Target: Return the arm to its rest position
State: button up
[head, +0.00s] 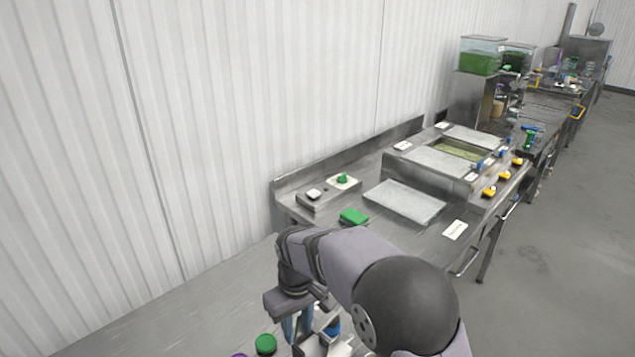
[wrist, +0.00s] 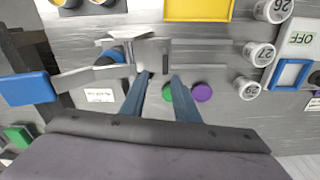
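My gripper (head: 297,328) hangs at the bottom of the head view, fingers pointing down over the near counter. In the wrist view my gripper (wrist: 160,77) shows two blue fingers with a gap between them and nothing visibly held. A grey metal fixture (wrist: 150,52) lies just beyond the fingertips; I cannot tell whether they touch it. My arm bends across the lower middle of the head view and hides part of the counter.
A green lid (head: 265,344) lies left of my gripper. A purple round item (wrist: 202,92) sits beside a green one in the wrist view. A yellow tray (wrist: 198,8), several numbered round containers (wrist: 258,54) and a blue block (wrist: 28,88) surround it.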

jog(key=s+d+f+m, duration=0.1)
jog(key=s+d, duration=0.2)
jog(key=s, duration=0.2)
jog(key=s+d+f+m+g, duration=0.1)
jog(key=s+d+f, duration=0.1)
jog(key=s, duration=0.3)
jog(key=s+d+f+m+g, duration=0.1)
jog(key=s+d+f, duration=0.1)
jog(key=s+d, duration=0.3)
jog(key=shift+s+f+h, duration=0.2)
jog(key=shift+h, duration=0.2)
jog(key=s+d+r+m, duration=0.2)
jog(key=d, duration=0.3)
jog(key=s+d+r+m+t, duration=0.1)
jog(key=d+r+m, duration=0.1)
jog(key=d, duration=0.3)
jog(key=shift+s+r+y, duration=0.3)
jog(key=shift+s+r, duration=0.05)
jog(key=shift+s, duration=0.05)
